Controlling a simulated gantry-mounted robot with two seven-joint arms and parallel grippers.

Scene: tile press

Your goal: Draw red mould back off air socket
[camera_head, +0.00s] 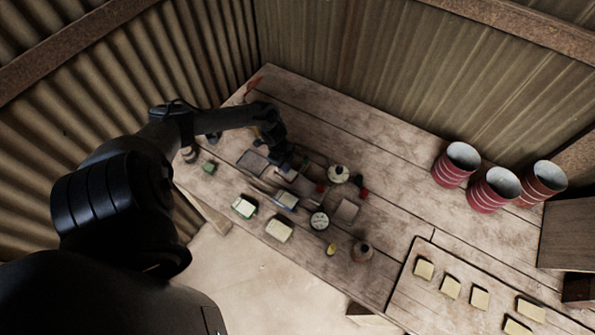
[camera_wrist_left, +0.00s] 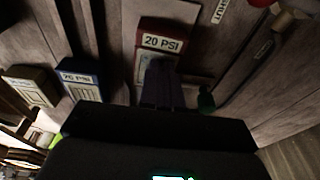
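The red mould (camera_wrist_left: 161,28) shows in the left wrist view, with a white "20 PSI" label on its top and a paler panel below. The dark fingers of my left gripper (camera_wrist_left: 162,82) overlap its lower part, close together. Whether they pinch the mould or only lie in front of it I cannot tell. In the head view my left gripper (camera_head: 286,165) points down among the small items at the back left of the table. The red mould is not clear there, and I cannot make out the air socket. My right gripper is not in view.
A blue-topped mould (camera_wrist_left: 82,70) and an olive one (camera_wrist_left: 30,76) stand left of the red mould. Red buckets (camera_head: 455,165) and a board (camera_head: 425,296) with pale tiles lie to the right.

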